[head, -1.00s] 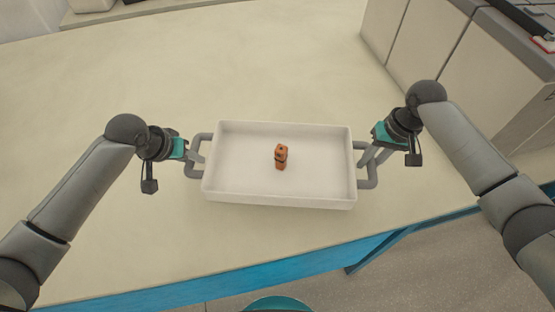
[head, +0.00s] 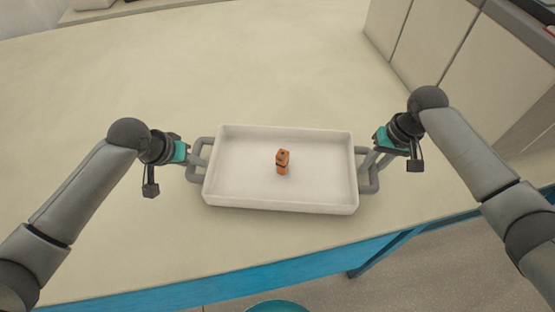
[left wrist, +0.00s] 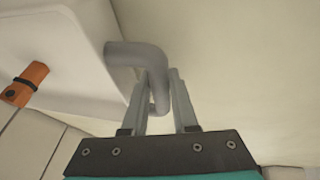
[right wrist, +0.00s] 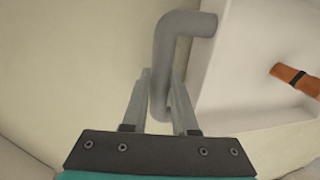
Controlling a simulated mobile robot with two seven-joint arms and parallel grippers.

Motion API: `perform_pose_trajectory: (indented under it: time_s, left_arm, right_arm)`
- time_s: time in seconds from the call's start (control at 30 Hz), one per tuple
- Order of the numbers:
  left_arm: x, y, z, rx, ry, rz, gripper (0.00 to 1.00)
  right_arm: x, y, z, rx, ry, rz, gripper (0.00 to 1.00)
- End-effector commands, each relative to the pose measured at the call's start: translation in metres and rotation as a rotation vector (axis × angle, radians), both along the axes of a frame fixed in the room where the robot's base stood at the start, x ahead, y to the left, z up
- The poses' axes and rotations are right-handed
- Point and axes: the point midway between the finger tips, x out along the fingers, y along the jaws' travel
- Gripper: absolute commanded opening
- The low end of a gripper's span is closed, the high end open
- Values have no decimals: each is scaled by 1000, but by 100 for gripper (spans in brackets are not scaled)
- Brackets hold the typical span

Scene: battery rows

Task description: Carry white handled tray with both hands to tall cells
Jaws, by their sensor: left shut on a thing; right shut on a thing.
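The white tray (head: 232,197) with grey handles is in the middle of the head view, between my two grippers. The tray looks about level. I cannot tell whether it touches the table. No tall cells are clearly in view.
The pale table top (head: 200,70) is clear behind and left of the tray. Its blue front edge (head: 230,281) runs below the tray. Pale grey box-like units (head: 440,50) stand at the back right. A pale object (head: 92,4) sits at the far left.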

Motion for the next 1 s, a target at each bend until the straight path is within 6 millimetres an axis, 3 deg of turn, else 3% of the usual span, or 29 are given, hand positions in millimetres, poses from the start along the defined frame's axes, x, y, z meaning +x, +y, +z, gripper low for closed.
perform_pose_trajectory:
  time_s: [0.27,0.3,0.53,0.83,1.0]
  left_arm:
    - [1,1,-14,1,-2,1,0]
    - [0,1,-12,2,0,1,31]
    - [0,0,-11,1,0,0,57]
    - [-1,1,-10,1,-1,1,57]
    - [-5,4,4,1,-3,0,57]
  right_arm:
    - [0,-1,-14,-1,-1,-1,0]
    - [0,-1,-12,-2,0,-1,31]
    - [0,-1,-11,-1,0,-1,57]
    - [0,0,-11,0,0,0,57]
    - [0,0,-11,0,0,0,57]
